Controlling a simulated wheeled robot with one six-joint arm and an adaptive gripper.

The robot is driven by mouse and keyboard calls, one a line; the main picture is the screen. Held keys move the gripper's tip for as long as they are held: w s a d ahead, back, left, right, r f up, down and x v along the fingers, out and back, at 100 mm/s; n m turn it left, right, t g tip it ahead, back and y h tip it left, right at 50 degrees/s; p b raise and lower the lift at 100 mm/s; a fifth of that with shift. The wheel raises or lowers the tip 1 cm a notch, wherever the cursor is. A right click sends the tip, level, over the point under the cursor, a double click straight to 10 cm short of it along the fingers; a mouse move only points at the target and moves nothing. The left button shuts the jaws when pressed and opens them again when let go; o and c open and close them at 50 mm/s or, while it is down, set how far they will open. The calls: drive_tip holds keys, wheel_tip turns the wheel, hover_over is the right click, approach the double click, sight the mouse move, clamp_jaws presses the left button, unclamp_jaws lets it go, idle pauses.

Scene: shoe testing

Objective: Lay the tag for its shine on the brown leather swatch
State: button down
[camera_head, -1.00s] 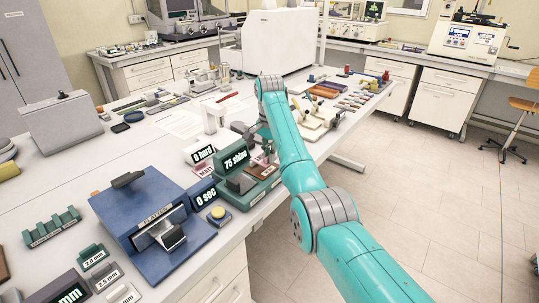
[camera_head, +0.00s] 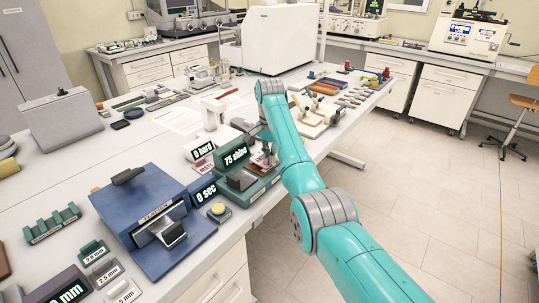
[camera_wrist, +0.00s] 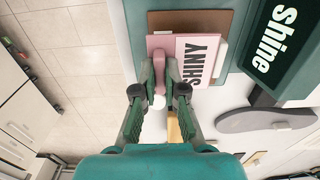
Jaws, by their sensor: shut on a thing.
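A pink tag marked SHINY (camera_wrist: 196,55) lies over the brown leather swatch (camera_wrist: 222,20) in the wrist view and covers much of it. My gripper (camera_wrist: 166,80) is shut on the tag's pink grip part. The tag looks flat and very close to the swatch; I cannot tell if it touches. In the head view the tag (camera_head: 262,161) is small beside the green shine meter (camera_head: 262,185), which reads 75 shine. My gripper (camera_head: 268,152) is partly hidden there behind my arm.
A MATT tag (camera_head: 203,165) lies left of the meter, by the 0 hard display (camera_head: 202,149). A blue device (camera_head: 150,212) stands in front left. A white stand with levers (camera_head: 318,118) is at the right. Open floor (camera_head: 430,190) lies right of the bench.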

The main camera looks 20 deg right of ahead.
drive_tip(key=shift+f, duration=1)
drive_tip(key=c, duration=1.2)
unclamp_jaws()
drive_tip(key=shift+r, duration=0.1)
drive_tip(key=shift+r, duration=3.6)
